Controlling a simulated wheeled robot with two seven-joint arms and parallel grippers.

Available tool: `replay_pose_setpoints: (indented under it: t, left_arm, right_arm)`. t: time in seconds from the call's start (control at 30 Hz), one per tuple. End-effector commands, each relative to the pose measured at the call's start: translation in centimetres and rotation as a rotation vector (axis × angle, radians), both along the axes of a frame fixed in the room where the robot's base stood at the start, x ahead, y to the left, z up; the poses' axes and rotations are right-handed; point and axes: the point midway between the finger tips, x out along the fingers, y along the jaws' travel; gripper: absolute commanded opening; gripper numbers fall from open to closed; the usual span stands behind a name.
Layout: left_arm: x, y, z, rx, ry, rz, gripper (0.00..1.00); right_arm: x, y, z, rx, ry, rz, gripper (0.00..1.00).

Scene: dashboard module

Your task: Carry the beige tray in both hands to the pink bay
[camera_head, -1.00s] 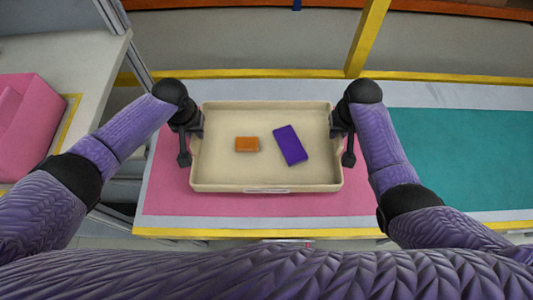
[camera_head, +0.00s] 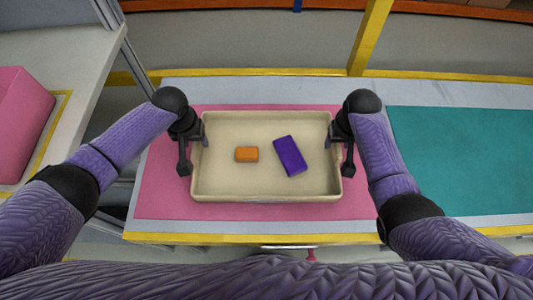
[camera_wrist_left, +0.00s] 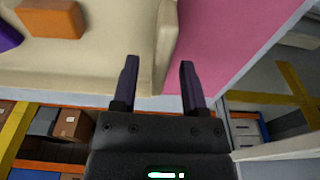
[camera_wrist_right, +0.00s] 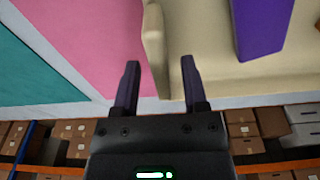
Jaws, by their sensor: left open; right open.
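The beige tray (camera_head: 268,190) lies over the pink bay (camera_head: 160,190) in the head view, with pink showing on its left, right and near sides. It holds an orange block (camera_head: 246,154) and a purple block (camera_head: 290,156). My left gripper (camera_head: 190,155) is open at the tray's left end; in the left wrist view its fingers (camera_wrist_left: 158,85) stand either side of the tray's end wall (camera_wrist_left: 166,40). My right gripper (camera_head: 343,155) is open at the right end; in the right wrist view its fingers (camera_wrist_right: 160,85) straddle the other end wall (camera_wrist_right: 153,45).
A teal mat (camera_head: 460,155) lies to the right on the same table. A yellow post (camera_head: 368,38) stands behind the table. A pink box (camera_head: 18,115) sits on a side counter at the left. Shelves with boxes (camera_wrist_right: 75,137) show beyond the table.

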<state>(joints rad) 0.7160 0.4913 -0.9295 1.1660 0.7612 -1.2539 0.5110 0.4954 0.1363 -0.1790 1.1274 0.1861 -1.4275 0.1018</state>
Motion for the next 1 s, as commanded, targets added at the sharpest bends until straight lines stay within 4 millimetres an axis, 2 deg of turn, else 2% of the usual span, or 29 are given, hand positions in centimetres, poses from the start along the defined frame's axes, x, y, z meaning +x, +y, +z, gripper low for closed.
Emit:
replay_pose_setpoints:
  t: [0.3,0.43,0.57,0.67,0.9,1.0]
  left_arm:
    - [-0.8,0.1,8.2,0.001,-0.005,-0.003,0.56]
    - [-1.1,0.0,10.4,0.001,-0.003,-0.001,0.56]
    - [-1.2,0.1,11.3,0.003,-0.002,-0.001,0.56]
    - [-1.3,0.1,11.3,0.003,-0.001,-0.001,0.56]
    - [-1.3,0.1,11.3,0.002,0.0,-0.001,0.56]
    - [-1.3,0.1,11.3,0.002,0.0,-0.001,0.56]
  right_arm:
    - [0.0,0.0,0.0,0.0,0.0,0.0,0.56]
    - [0.0,0.0,0.0,0.0,0.0,0.0,0.56]
    - [0.0,0.0,0.5,0.001,-0.002,0.0,0.56]
    - [-0.1,0.0,2.4,0.001,-0.006,0.001,0.56]
    - [-0.9,0.0,9.0,0.0,-0.006,0.001,0.56]
    - [-1.1,0.0,10.8,0.001,-0.003,0.0,0.56]
